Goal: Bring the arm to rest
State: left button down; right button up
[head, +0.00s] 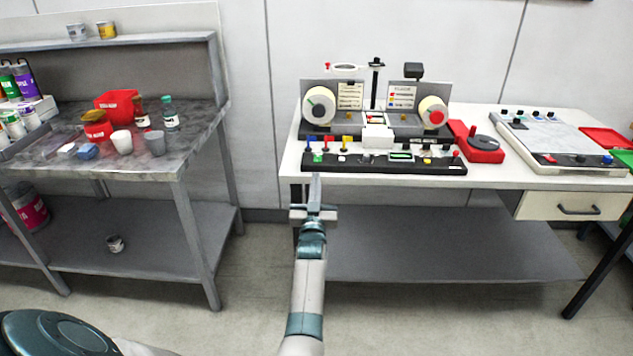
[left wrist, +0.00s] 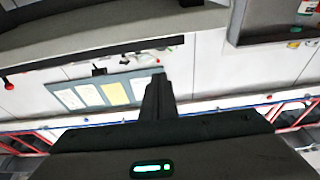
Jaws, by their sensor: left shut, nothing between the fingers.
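My left arm reaches forward from the bottom middle of the head view. Its gripper (head: 314,192) is shut and empty, pointing toward the front edge of the white table (head: 350,181). The label rewinder (head: 375,120) stands on that table beyond the gripper, with two rolls and a control panel (head: 385,160) in front. In the left wrist view, the shut fingers (left wrist: 158,90) point at a wall with sheets on a board (left wrist: 112,92). My right gripper is not in view.
A grey workbench (head: 195,160) with cups, bottles and a red bin (head: 118,104) stands at the left. A red device (head: 482,150) and a white panel unit (head: 550,140) sit right of the rewinder. Open floor (head: 255,275) lies between bench and table.

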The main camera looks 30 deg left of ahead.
pick_arm(q)
jog(key=shift+w+a+f, duration=0.1)
jog(key=shift+f, duration=0.05)
dwell(0.4)
